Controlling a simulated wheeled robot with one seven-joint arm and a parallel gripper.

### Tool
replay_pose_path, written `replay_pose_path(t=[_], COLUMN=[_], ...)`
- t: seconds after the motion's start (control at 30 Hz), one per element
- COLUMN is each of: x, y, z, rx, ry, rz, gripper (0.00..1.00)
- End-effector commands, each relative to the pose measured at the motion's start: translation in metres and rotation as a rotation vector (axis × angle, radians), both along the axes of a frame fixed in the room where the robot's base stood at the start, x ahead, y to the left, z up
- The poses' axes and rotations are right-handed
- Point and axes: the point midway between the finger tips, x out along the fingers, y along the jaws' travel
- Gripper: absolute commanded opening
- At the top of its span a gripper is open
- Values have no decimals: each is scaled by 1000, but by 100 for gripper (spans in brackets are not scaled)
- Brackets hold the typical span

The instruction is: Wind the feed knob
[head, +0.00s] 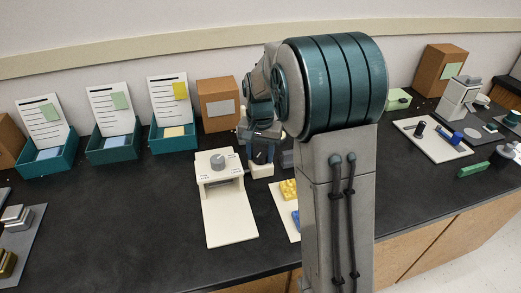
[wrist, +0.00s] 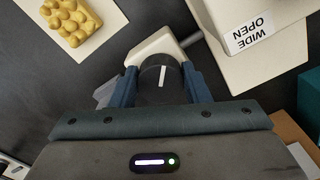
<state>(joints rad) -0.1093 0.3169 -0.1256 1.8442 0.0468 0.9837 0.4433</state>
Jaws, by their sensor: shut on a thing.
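The feed knob (wrist: 160,76) is a dark round knob with a white line, in the upper middle of the wrist view. It sits on a small cream block (wrist: 153,47), joined by a thin shaft to a larger cream housing (wrist: 217,18) with a "WIDE OPEN" label. My gripper (wrist: 161,88) is shut on the feed knob, one blue finger on each side. In the head view my gripper (head: 262,152) is at the small cream block (head: 262,171), right of the cream housing (head: 219,184) with a grey dial (head: 217,162) on top. My arm partly blocks this area.
A tray with yellow moulded pieces (head: 288,189) lies close to the right, partly behind my arm. Teal bins with cards (head: 113,149) and a brown box (head: 219,104) stand along the wall. A tray with small parts (head: 433,138) is farther right.

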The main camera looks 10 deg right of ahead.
Motion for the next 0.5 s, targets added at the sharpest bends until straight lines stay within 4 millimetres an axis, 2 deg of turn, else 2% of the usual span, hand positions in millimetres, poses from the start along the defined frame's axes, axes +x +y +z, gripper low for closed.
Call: replay_pose_path(t=[0.2, 0.5], x=[0, 1], y=[1, 1], z=[1, 1], rx=[0, 0], ry=[-1, -2], rz=[-113, -179], gripper=[20, 20])
